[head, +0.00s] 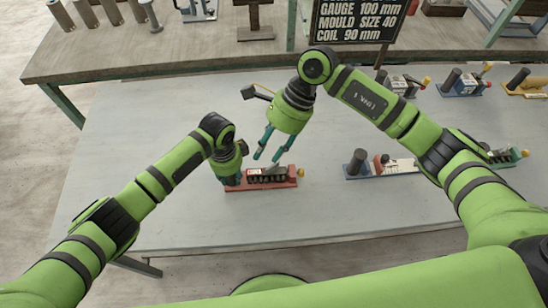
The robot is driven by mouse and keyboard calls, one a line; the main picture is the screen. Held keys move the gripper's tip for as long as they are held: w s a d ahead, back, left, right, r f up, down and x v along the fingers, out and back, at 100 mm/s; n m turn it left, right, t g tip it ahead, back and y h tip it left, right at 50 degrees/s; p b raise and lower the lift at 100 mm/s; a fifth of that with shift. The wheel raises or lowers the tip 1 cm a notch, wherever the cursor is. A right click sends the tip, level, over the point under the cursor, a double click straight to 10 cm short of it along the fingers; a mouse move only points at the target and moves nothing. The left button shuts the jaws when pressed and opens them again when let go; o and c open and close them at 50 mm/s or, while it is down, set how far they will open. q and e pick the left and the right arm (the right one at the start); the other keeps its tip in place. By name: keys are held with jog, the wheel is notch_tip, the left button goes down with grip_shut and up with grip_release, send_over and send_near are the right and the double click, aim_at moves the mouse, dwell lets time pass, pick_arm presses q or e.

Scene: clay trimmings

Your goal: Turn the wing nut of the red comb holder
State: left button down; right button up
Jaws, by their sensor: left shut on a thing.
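The red comb holder (262,188) lies on the grey table, with a dark ridged part along its middle and a light label strip behind that. A small yellow piece (300,172) shows at its right end; I cannot tell for sure whether it is the wing nut. My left gripper (232,183) is at the holder's left end, shut on it there; its fingers hide what exactly they grip. My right gripper (267,158) hangs above and behind the holder, fingers pointing down, open and empty, apart from the holder.
More holders, one blue (462,90) and one yellow (528,90), stand at the back right. A black sign (358,20) stands at the back. The table (140,130) is clear at left.

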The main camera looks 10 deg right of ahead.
jog(key=w+a+r+m+t+y, duration=0.2)
jog(key=w+a+r+y, duration=0.15)
jog(key=r+y, duration=0.4)
jog(key=w+a+r+m+t+y, duration=0.25)
jog(key=w+r+y, duration=0.25)
jog(key=r, duration=0.6)
jog(key=w+d+r+m+t, duration=0.4)
jog(key=w+r+m+t, duration=0.2)
jog(key=w+m+t, duration=0.4)
jog(key=w+d+f+m+t+h, duration=0.2)
jog(key=w+d+m+t+h, duration=0.4)
jog(key=w+d+m+h, duration=0.3)
jog(key=m+g+h, duration=0.5)
jog(key=m+g, duration=0.2)
jog(key=g, duration=1.4)
send_near(272, 167)
jog(key=shift+t, duration=0.35)
jog(key=x, duration=0.5)
jog(key=d+x, duration=0.1)
jog(key=x, duration=0.2)
jog(key=shift+w+d+f, duration=0.1)
jog(key=shift+w+f, duration=0.15)
jog(key=shift+w, duration=0.05)
